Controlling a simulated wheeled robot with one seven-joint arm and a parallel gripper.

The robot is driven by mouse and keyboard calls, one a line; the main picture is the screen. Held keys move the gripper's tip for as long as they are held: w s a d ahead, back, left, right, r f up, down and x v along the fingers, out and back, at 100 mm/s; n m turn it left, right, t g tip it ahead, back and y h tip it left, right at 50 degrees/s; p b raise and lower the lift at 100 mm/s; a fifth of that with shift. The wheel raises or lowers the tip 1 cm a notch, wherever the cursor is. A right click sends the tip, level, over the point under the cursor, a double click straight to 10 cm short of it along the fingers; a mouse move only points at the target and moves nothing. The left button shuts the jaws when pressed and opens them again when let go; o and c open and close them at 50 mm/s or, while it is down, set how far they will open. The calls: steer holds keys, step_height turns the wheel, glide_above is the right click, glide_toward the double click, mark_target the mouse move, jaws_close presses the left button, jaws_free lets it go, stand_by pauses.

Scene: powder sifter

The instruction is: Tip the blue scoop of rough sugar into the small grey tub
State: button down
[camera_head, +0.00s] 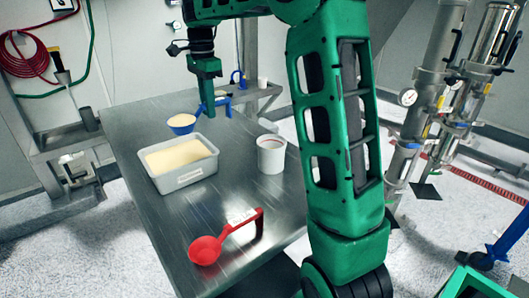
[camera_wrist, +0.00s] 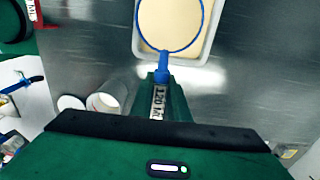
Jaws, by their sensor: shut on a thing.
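My gripper (camera_head: 209,108) is shut on the handle of the blue scoop (camera_head: 182,130). The scoop is level, full of pale sugar, and appears held above the table near the far side of the rectangular grey tub (camera_head: 187,178). In the wrist view the blue scoop (camera_wrist: 163,68) overlaps that tub (camera_wrist: 207,50), and its handle, labelled "120 M", runs back between my fingers. The rectangular tub holds pale sugar. A small, round, pale grey tub (camera_head: 271,157) stands upright to its right, apart from the scoop. It also shows in the wrist view (camera_wrist: 108,98); its contents are unclear.
A red scoop (camera_head: 205,250) lies at the near end of the metal table (camera_head: 150,125). A small white thing (camera_head: 262,84) stands behind the table. The table between the rectangular and round tubs is clear. My arm hides part of the table's right side.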

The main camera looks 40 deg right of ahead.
steer(key=s+d+t, duration=0.1)
steer(key=s+d, duration=0.3)
steer(key=d, duration=0.7)
steer(key=s+d+r+t, duration=0.1)
steer(key=s+d, duration=0.4)
steer(key=d, duration=0.6)
steer(key=shift+d, duration=0.35)
steer(key=shift+s, duration=0.2)
steer(key=shift+s+t, duration=0.2)
steer(key=shift+t, duration=0.5)
steer(key=shift+s+t, duration=0.15)
steer(key=shift+t, duration=0.55)
steer(key=shift+s, duration=0.1)
